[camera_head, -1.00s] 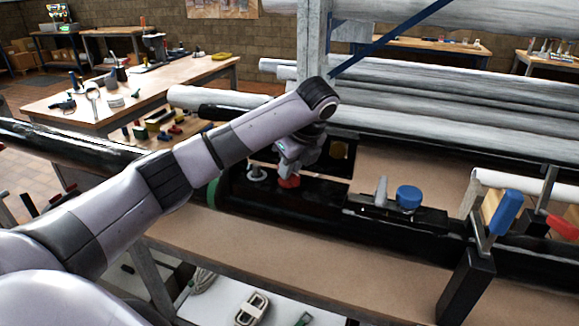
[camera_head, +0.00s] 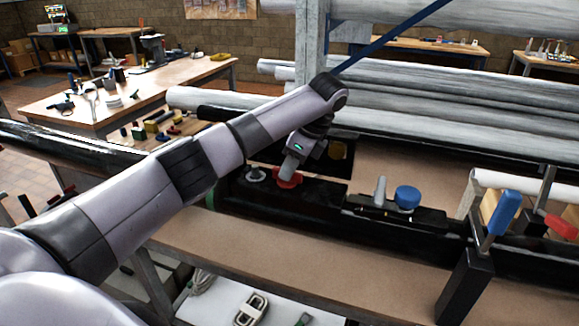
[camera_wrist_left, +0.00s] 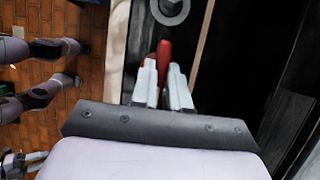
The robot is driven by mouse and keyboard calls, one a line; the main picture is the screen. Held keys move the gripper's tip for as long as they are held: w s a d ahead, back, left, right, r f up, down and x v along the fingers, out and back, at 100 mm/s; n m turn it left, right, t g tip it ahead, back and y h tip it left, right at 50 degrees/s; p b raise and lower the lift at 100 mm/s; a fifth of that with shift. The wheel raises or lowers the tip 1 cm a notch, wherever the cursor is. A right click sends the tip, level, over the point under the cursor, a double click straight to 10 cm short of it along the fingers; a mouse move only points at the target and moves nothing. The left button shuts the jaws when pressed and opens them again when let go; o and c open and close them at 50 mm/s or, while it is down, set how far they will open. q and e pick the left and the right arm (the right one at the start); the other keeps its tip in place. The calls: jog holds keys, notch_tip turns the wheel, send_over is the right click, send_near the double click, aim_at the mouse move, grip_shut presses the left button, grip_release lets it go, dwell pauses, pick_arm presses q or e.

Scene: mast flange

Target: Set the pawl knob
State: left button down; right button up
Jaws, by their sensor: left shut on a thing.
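My left gripper (camera_head: 290,169) reaches down to a red knob (camera_head: 287,180) on a black fixture. It is shut on this knob; the knob also shows past the finger pair (camera_wrist_left: 163,72) in the left wrist view, as a red piece (camera_wrist_left: 164,50). The knob is partly hidden by the fingers. A blue round knob (camera_head: 408,196) stands farther right on the same black body, beside an upright grey peg (camera_head: 380,188). What seems to be my right gripper (camera_wrist_left: 22,160) shows small at the lower left of the left wrist view; its jaws are unclear.
A grey ring-shaped part (camera_head: 256,174) sits just left of the red knob. A clamp with a blue handle (camera_head: 504,212) stands at the right, near a red-handled one (camera_head: 562,227). Long grey tubes (camera_head: 400,92) lie behind. The front board (camera_head: 300,255) is bare.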

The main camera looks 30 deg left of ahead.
aim_at(302, 172)
pick_arm(q)
jog(key=shift+s+d+f, duration=0.1)
jog(key=shift+f, duration=0.15)
jog(key=c, duration=1.1)
grip_release()
jog(key=shift+r, duration=0.1)
jog(key=shift+r, duration=0.1)
jog(key=shift+w+d+r, duration=0.15)
jog(key=shift+w+r, duration=0.05)
jog(key=shift+r, duration=0.35)
jog(key=shift+v, duration=2.85)
jog(key=shift+s+d, duration=0.1)
jog(key=shift+f, duration=0.1)
